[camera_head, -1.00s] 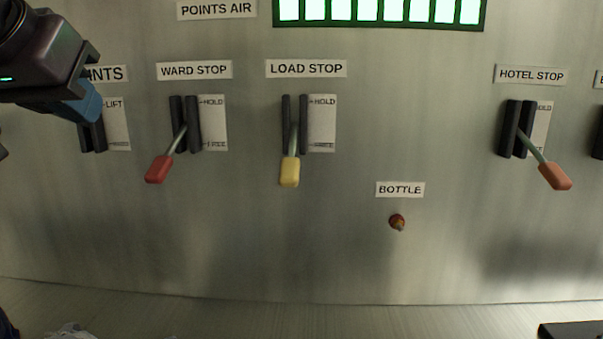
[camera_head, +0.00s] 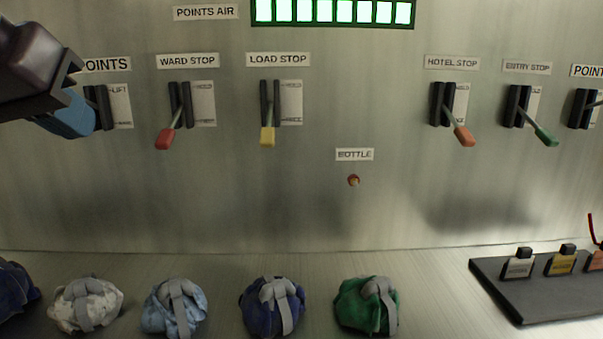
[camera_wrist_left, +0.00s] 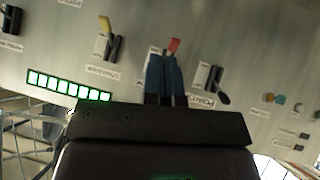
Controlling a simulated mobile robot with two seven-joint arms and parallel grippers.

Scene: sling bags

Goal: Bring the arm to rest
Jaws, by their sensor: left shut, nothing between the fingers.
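My left gripper (camera_head: 72,118) is at the upper left of the head view, in front of the POINTS lever slot (camera_head: 103,107). Its blue fingers are shut with nothing between them. In the left wrist view the shut fingers (camera_wrist_left: 166,58) point at the panel, and the red lever handle shows just beyond their tips. I cannot tell from this view whether they touch it. In the head view the red WARD STOP handle (camera_head: 165,139) is right of the gripper and apart from it. My right gripper is not in view.
The panel also carries a yellow LOAD STOP lever (camera_head: 267,136), an orange HOTEL STOP lever (camera_head: 464,136), a green ENTRY STOP lever (camera_head: 545,136) and a BOTTLE knob (camera_head: 353,180). Several bags, one green (camera_head: 366,305), lie on the ledge below. A dark tray (camera_head: 510,299) lies at right.

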